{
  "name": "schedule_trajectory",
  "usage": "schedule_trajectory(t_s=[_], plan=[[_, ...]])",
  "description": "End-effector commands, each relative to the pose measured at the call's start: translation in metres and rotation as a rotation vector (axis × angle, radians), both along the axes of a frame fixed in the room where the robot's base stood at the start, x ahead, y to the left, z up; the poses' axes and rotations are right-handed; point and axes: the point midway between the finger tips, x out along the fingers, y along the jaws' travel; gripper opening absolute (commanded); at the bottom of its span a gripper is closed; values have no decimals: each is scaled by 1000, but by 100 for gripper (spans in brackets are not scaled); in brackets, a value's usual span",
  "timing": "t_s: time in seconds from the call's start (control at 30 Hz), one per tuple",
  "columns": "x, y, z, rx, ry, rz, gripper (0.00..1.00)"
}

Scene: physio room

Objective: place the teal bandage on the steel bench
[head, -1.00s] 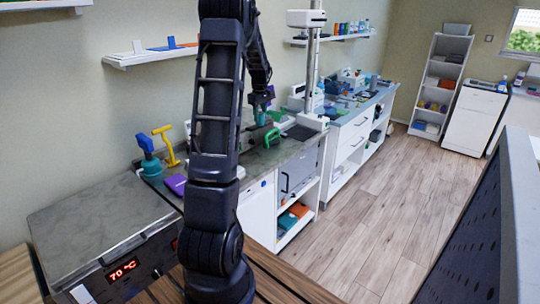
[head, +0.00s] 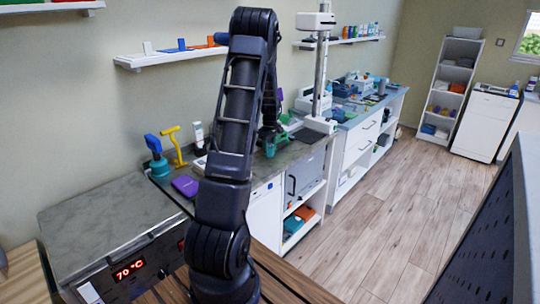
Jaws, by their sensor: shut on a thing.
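The teal bandage (head: 270,149) shows as a small teal piece at the lower end of my gripper (head: 268,137), right of my arm. My gripper is shut on it, pointing down over the grey bench top (head: 262,170). Whether the bandage touches the top cannot be told. The fingers are small and dark, and my arm hides part of the bench and whatever lies behind it.
A white column device (head: 320,125) stands right of the gripper. A heater reading 70 °C (head: 127,270) is at front left.

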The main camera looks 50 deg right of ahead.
Motion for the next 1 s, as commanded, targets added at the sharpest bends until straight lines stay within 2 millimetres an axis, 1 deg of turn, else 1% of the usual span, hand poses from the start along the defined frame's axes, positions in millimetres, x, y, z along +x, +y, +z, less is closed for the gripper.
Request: schedule_trajectory(t_s=[0.17,0.4,0.8,0.83,0.93,1.0], plan=[[0,0,-12,1,1,0,18],[0,0,-42,1,1,0,18],[0,0,-47,0,0,0,18],[0,0,-47,-1,0,0,42],[0,0,-47,-1,0,0,62],[0,0,-47,-1,0,0,62]])
